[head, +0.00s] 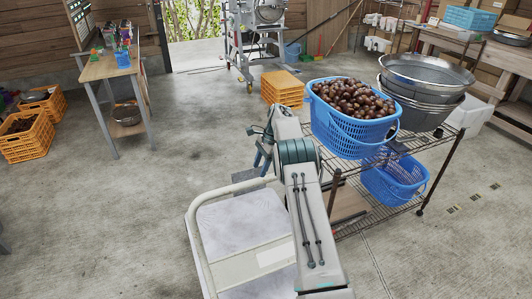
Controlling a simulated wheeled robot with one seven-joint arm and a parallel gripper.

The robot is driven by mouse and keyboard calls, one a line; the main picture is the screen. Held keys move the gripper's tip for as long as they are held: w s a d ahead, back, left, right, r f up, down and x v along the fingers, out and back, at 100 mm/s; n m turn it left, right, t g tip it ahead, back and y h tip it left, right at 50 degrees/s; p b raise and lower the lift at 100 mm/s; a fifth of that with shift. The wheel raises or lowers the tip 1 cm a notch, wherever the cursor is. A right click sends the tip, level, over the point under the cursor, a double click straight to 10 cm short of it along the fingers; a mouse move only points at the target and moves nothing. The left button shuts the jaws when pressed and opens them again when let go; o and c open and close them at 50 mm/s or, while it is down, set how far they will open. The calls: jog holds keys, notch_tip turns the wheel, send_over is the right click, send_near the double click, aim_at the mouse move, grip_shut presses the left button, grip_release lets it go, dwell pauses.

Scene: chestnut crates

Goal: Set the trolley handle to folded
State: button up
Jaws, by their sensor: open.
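The platform trolley (245,222) is at the bottom centre, with a pale grey-white deck. Its cream tubular handle (228,188) is a U-shaped frame with a cream cross panel (250,266) and a white label. The deck shows through the frame. I cannot tell the handle's exact angle from this view. My arm crosses in front of the trolley's right side and hides part of the handle there. My gripper (262,160) shows small and partly hidden by my arm, just beyond the right end of the handle's top bar. It is open, with nothing seen in it. I cannot tell whether it touches the bar.
A wire rack (385,195) stands close right of my arm, holding a blue basket (345,139) of chestnuts, metal tubs (424,91) and a lower blue basket (394,184). Orange crates (282,86) stand beyond. A wooden table (107,66) is at left. The left-centre floor is clear.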

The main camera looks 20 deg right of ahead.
jog(key=p+v, duration=0.1)
jog(key=v, duration=0.7)
jog(key=shift+c, duration=0.2)
